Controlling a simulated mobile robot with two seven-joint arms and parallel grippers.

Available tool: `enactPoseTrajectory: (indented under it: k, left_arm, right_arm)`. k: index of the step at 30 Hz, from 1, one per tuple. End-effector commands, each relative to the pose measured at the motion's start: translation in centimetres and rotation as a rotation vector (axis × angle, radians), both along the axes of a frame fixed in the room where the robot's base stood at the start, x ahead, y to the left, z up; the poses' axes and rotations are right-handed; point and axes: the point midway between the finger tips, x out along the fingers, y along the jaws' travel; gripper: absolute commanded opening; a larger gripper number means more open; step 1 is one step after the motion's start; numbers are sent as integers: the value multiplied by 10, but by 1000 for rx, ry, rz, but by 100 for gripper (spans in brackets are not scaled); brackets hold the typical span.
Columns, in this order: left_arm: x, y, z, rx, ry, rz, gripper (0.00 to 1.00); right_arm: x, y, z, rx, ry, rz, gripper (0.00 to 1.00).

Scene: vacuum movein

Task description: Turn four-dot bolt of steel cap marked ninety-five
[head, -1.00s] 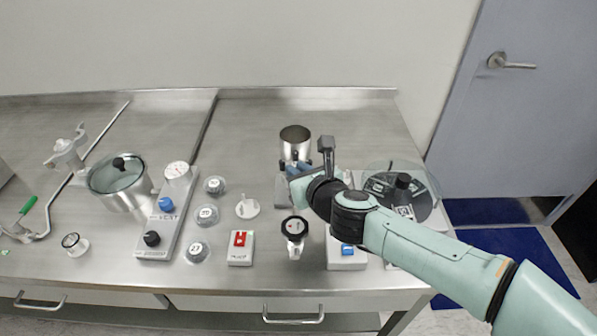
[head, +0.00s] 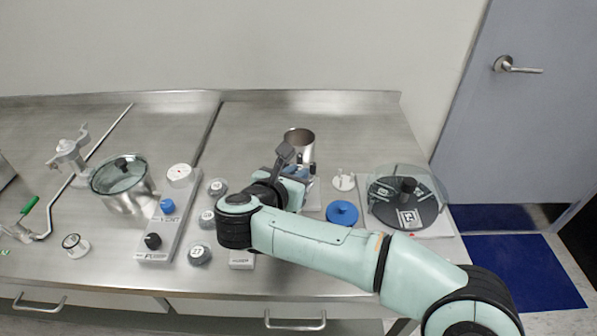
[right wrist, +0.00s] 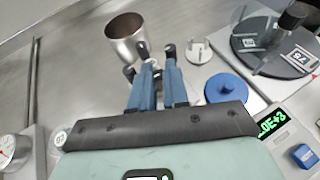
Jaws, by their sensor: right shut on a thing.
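My right gripper (head: 303,172) is low over the table, just in front of a steel cup-like vessel (head: 299,141). In the right wrist view its two blue fingers (right wrist: 160,68) point at short dark-tipped posts below the vessel (right wrist: 126,38). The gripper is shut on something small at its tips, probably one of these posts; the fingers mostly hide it. I cannot read a ninety-five mark or make out four dots. My left gripper is not in view.
A blue round cap (head: 342,213), a white knobbed disc (head: 343,181) and a dark disc under clear cover (head: 380,212) stand to the right. Round numbered caps (head: 199,254), a grey knob panel (head: 160,232) and a lidded pot (head: 122,178) stand left.

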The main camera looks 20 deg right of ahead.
Motion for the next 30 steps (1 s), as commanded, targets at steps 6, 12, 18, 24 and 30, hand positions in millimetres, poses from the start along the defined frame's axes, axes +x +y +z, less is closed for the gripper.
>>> enactPoseTrajectory:
  k: [6,12,18,24,30]
  left_arm:
    - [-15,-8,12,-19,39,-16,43]
    - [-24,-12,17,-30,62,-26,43]
    - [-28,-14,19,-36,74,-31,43]
    - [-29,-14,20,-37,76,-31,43]
    - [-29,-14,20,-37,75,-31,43]
  right_arm:
    - [2,3,0,0,2,-147,0]
    - [3,3,0,1,2,-238,0]
    - [3,3,0,1,2,-280,0]
    - [3,3,-1,1,2,-290,0]
    - [3,2,-1,1,2,-290,0]
